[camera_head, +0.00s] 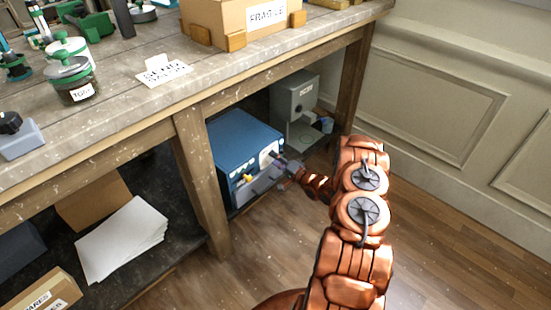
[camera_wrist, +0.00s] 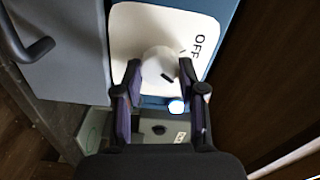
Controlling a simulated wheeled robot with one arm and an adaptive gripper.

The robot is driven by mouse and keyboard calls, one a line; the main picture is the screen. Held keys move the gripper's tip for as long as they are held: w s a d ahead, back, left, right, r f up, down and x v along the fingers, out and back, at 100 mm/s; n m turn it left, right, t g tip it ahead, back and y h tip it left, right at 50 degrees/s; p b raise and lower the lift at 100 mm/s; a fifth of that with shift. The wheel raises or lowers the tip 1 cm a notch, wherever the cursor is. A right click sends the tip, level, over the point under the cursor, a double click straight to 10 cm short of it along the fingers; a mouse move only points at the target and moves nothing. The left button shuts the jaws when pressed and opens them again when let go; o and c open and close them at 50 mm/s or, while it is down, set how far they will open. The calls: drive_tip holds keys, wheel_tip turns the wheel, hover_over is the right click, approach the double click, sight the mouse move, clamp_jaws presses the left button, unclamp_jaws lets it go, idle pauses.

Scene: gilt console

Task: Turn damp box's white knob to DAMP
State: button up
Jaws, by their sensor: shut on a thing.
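The blue box (camera_head: 238,132) sits on the low shelf under the workbench; I take it for the damp box. In the wrist view its blue side (camera_wrist: 222,14) carries a white plate (camera_wrist: 130,22) printed OFF. The white knob (camera_wrist: 157,62) stands on this plate and has a short dark mark on its face. DAMP is not readable in either view. My gripper (camera_wrist: 164,88) is shut on the knob, one finger on each side. In the head view my gripper (camera_head: 283,167) is at the box's front, and the knob is hard to make out there.
A grey box (camera_head: 297,95) stands behind the blue one. A wooden table leg (camera_head: 199,175) is close on the left. A dark handle (camera_wrist: 32,45) on a grey panel shows in the wrist view. The floor (camera_head: 440,240) to the right is clear.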

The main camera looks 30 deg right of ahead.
idle(0.4)
drive_tip(key=o, duration=1.1)
drive_tip(key=shift+o, duration=0.2)
drive_tip(key=v, duration=1.2)
drive_tip(key=shift+w, duration=0.1)
